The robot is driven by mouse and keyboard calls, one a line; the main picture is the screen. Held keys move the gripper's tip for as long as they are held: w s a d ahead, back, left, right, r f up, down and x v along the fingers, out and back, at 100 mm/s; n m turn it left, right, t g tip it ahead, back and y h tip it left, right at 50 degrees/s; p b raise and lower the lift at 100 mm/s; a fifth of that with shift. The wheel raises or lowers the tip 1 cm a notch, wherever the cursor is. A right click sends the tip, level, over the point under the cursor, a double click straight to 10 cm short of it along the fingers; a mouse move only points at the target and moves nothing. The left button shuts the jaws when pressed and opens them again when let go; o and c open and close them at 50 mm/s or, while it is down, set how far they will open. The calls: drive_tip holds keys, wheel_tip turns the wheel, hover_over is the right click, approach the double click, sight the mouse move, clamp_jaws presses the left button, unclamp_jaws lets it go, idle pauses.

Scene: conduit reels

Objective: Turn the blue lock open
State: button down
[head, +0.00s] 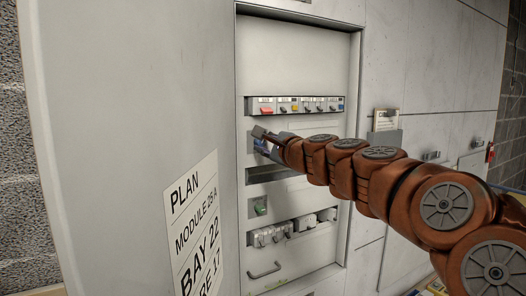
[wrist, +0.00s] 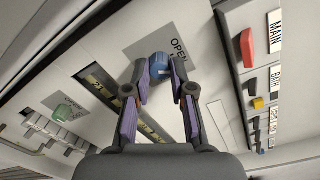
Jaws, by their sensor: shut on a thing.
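The blue lock (wrist: 159,66) is a round blue knob on a grey plate (wrist: 181,28) marked OPEN, near the top middle of the wrist view. My gripper (wrist: 159,76) has one finger on each side of the knob and is shut on it. In the head view my gripper (head: 264,138) reaches into the cabinet recess from the right. A bit of blue shows there beside the fingers, and most of the lock is hidden. The exact turn of the knob is hard to read.
A row of coloured switches with a red one (head: 266,110) sits just above my gripper. A dark slot (head: 270,174) lies below it, then a green knob (head: 261,207) and a row of grey connectors (head: 290,229). The cabinet door (head: 130,120) stands to the left.

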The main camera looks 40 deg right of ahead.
drive_tip(key=n+b, duration=0.2)
drive_tip(key=n, duration=0.2)
drive_tip(key=shift+a+f+b, duration=0.1)
drive_tip(key=shift+f+b, duration=0.05)
drive_tip(key=shift+b, duration=0.25)
drive_tip(key=shift+n+b, duration=0.55)
drive_tip(key=shift+n, duration=0.15)
drive_tip(key=shift+r, duration=0.2)
drive_tip(key=c, duration=1)
unclamp_jaws()
drive_tip(key=shift+s, duration=0.15)
